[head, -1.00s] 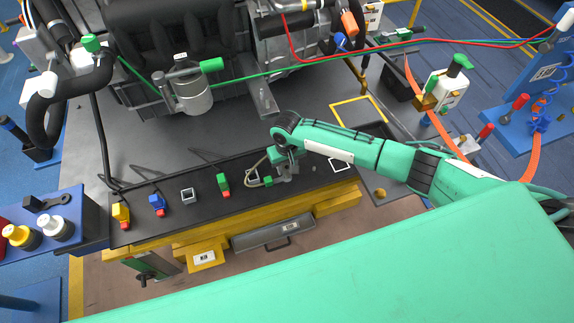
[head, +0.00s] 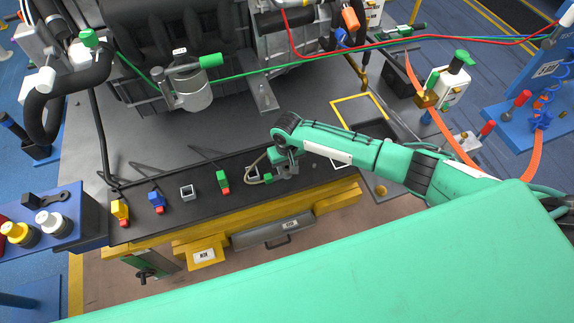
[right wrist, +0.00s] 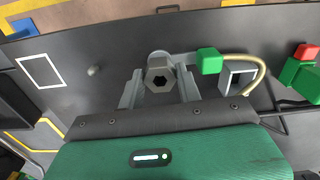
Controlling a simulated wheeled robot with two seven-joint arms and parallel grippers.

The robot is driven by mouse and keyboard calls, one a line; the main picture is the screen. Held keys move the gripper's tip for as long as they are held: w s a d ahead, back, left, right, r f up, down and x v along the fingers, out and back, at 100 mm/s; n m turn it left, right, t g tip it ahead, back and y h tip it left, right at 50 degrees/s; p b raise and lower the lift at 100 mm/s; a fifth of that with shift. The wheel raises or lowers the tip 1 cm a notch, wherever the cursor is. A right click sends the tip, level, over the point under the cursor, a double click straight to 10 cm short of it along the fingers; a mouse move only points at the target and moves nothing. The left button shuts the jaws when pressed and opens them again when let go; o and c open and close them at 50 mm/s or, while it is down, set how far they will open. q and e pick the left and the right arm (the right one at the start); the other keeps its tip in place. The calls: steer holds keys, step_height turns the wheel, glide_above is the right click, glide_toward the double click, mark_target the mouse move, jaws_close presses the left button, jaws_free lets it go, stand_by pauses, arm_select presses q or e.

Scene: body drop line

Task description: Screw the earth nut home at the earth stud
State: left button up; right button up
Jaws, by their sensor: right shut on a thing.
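My right gripper (head: 287,173) is over the dark strip along the front of the deck. In the right wrist view its two grey fingers are shut on the earth nut (right wrist: 159,79), a grey hex piece with a dark socket. A round metal end shows just behind the nut, with a bar running right to a green block (right wrist: 208,61); the block also shows in the head view (head: 268,178). The earth stud is hidden behind the nut, so I cannot tell how far the nut is on. My left gripper is not in view.
A tan cable (right wrist: 262,75) loops beside a square grey socket (right wrist: 235,80). Yellow (head: 120,210), blue (head: 156,200) and green (head: 222,180) connectors stand along the strip. A small peg (right wrist: 93,71) stands left of the nut. The engine (head: 170,40) is behind.

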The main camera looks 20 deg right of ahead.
steer(key=shift+f, duration=0.6)
steer(key=o, duration=1)
